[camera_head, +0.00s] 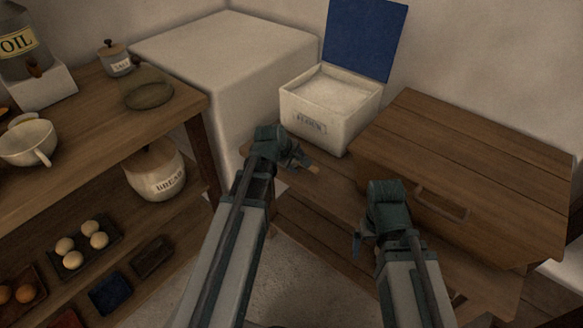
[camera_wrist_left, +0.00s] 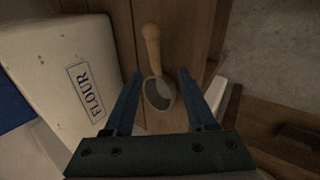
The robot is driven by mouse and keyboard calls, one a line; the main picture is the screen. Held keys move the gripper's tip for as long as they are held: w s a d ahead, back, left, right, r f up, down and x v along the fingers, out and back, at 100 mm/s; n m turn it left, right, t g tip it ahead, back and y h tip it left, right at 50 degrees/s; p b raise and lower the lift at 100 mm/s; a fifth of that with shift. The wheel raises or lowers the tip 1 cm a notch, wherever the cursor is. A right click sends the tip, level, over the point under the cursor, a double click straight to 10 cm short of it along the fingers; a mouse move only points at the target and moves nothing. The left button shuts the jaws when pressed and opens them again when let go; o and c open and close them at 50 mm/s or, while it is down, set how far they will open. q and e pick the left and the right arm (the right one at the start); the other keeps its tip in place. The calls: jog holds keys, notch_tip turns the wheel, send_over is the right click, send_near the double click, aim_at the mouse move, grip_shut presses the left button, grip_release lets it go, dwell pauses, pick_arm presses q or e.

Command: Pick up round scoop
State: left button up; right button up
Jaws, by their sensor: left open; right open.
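The round scoop has a tan wooden handle and a round metal bowl (camera_wrist_left: 158,93). In the left wrist view it lies on the wooden surface beside the flour box, its handle pointing away from my gripper. My left gripper (camera_wrist_left: 160,74) is open, with its fingers on either side of the bowl and apart from it in the picture. In the head view my left gripper (camera_head: 299,160) is in front of the flour box and hides most of the scoop. My right gripper (camera_head: 360,243) is open and empty, lower right, in front of the wooden chest.
The white flour box (camera_head: 318,120) stands open with its blue lid (camera_head: 364,38) raised, full of flour. A wooden chest (camera_head: 480,160) with a handle is to the right. A shelf at left holds a bread crock (camera_head: 155,172), a cup (camera_head: 28,143) and trays.

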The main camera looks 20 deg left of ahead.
pick_arm(q)
jog(key=shift+w+b+x, duration=0.2)
jog(key=shift+b+x, duration=1.85)
jog(key=shift+x, duration=0.6)
jog(key=shift+d+r, duration=0.1)
jog(key=shift+r, duration=0.15)
grip_shut()
